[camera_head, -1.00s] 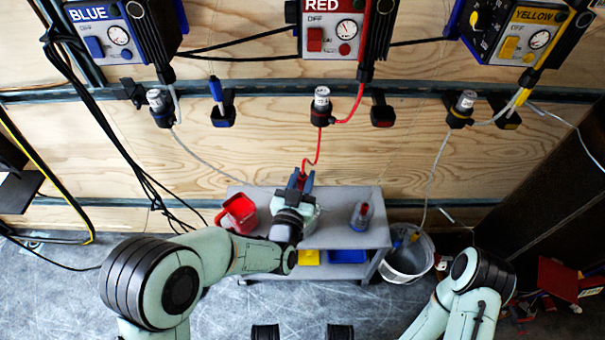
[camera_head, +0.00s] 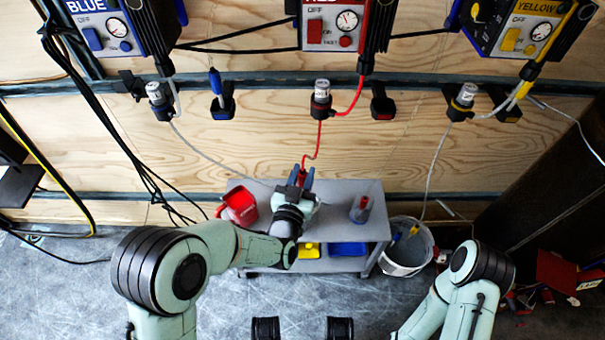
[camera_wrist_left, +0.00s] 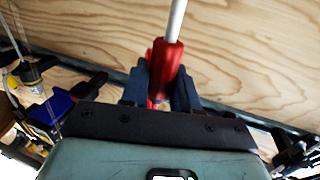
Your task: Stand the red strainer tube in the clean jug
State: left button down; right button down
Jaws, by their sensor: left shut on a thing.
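The red strainer tube (camera_head: 302,172) is in my left gripper (camera_head: 301,181), above the back of the grey shelf unit. In the left wrist view, the blue fingers of the gripper (camera_wrist_left: 160,88) are closed around the red tube (camera_wrist_left: 164,70), and a pale rod or hose runs up from it. A red jug (camera_head: 240,206) stands on the shelf, left of the gripper. A smaller greyish vessel (camera_head: 360,212) with something red at its top stands to the right. I cannot tell which vessel is the clean jug. My right gripper is out of view.
The grey shelf (camera_head: 335,218) has free top between my gripper and the greyish vessel. A white bucket (camera_head: 405,253) stands right of the shelf. Yellow (camera_head: 309,250) and blue (camera_head: 347,249) bins sit below.

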pick_arm(q)
jog(key=shift+f, duration=0.75)
jog(key=c, duration=0.8)
grip_release()
jog(key=shift+o, duration=0.2)
jog(key=shift+s, duration=0.1)
jog(key=p+v, duration=0.2)
jog(key=v, duration=1.1)
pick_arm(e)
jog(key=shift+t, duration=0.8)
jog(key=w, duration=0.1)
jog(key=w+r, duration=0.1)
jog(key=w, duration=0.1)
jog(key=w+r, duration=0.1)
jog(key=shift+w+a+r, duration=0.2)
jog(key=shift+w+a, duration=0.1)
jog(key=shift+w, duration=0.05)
pick_arm(q)
jog(key=shift+s+a+p, duration=0.1)
jog(key=shift+p, duration=0.2)
